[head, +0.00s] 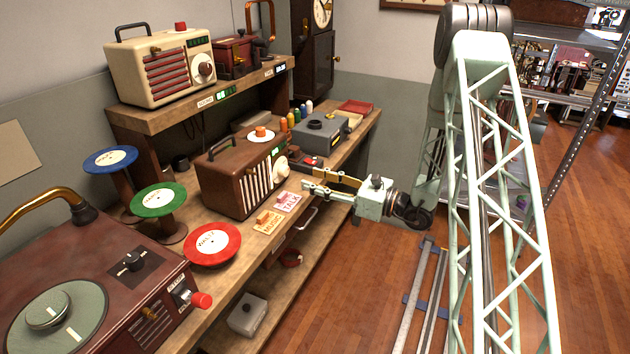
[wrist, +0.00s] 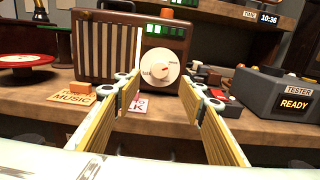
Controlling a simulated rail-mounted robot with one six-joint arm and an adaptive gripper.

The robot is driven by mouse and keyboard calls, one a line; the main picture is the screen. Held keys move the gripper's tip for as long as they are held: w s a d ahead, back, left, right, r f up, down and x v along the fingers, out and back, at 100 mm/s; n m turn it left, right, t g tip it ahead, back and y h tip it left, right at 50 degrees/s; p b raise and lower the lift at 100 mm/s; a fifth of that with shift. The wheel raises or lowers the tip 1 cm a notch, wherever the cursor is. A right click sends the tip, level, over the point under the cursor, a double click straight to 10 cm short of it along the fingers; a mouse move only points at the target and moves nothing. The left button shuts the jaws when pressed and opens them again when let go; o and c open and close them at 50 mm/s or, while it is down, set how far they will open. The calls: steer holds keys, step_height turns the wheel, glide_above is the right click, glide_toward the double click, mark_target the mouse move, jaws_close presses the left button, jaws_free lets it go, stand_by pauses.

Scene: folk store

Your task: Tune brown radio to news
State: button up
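The brown radio (head: 232,181) stands on the workbench, with a striped grille, a green display and an orange button on top. It also shows ahead in the wrist view (wrist: 98,44). Its white round dial (wrist: 161,69) has a small orange mark; its lettering is too small to read fully. My gripper (head: 308,186) is open and empty, in front of the radio's dial side and apart from it. In the wrist view its two fingers (wrist: 160,95) spread to either side below the dial.
MUSIC (head: 268,221) and TALK (head: 288,201) cards lie before the radio. A grey tester (wrist: 275,95) reading READY stands right of it. Red (head: 212,243), green (head: 158,199) and blue discs stand left. A cream radio (head: 160,66) sits on the upper shelf.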

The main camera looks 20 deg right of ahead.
mark_target(287, 172)
steer(key=shift+w+a, duration=0.2)
steer(key=shift+p+x, duration=0.35)
steer(key=shift+x, duration=4.2)
steer(key=shift+w+a, duration=0.1)
steer(key=shift+a, duration=0.1)
steer(key=shift+c, duration=0.5)
steer(key=c, duration=0.6)
